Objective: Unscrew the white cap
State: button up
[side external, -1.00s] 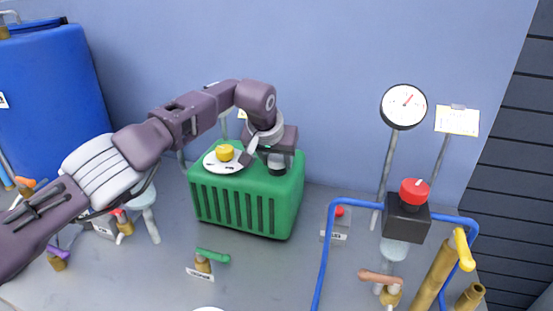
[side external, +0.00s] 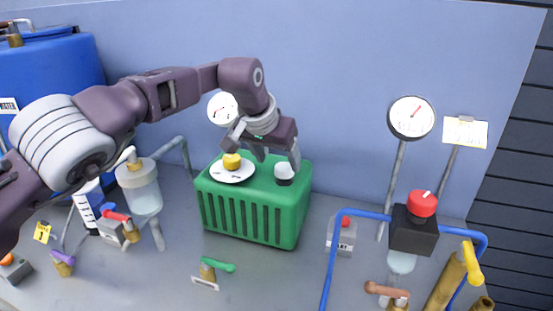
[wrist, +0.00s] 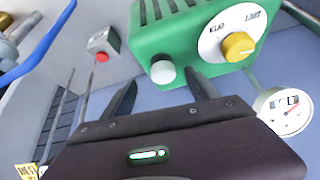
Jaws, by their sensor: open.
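The white cap (side external: 284,170) sits upright on a dark collar on top of the green ribbed box (side external: 250,212). It also shows in the wrist view (wrist: 163,72), just beyond the fingertips. My gripper (side external: 278,160) is above the box with its fingers pointing down, one on each side of the cap's top or a little above it. In the wrist view my gripper (wrist: 161,84) is open and empty, with a clear gap between the fingers. I cannot tell whether the fingers touch the cap.
A yellow knob (side external: 232,160) on a white dial plate (side external: 231,172) stands left of the cap on the box. A round gauge (side external: 222,109) is behind. Blue pipe (side external: 345,214), a red-topped black block (side external: 411,228) and brass pipes stand at the right.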

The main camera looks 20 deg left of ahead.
aim_at(282, 169)
jog(key=shift+a+f+m+g+h, duration=0.15)
jog(key=shift+a+m+g+h, duration=0.15)
jog(key=shift+a+m+h, duration=0.5)
jog(key=m, duration=0.2)
jog(key=m+h, duration=0.1)
jog(key=shift+w+a+r, duration=0.25)
jog(key=shift+w+a, duration=0.05)
jog(key=shift+w, duration=0.05)
jog(key=shift+w+a, duration=0.1)
jog(key=shift+m, duration=0.3)
jog(key=x, duration=0.7)
jog(key=shift+r, duration=0.1)
jog(key=c, duration=1.3)
jog(key=shift+n, duration=0.4)
jog(key=shift+c, duration=0.7)
jog(key=n, duration=0.1)
jog(key=n+t+y, duration=0.1)
jog(key=shift+d+n+y, duration=0.2)
jog(key=shift+n+y, duration=0.1)
jog(key=shift+n, duration=0.1)
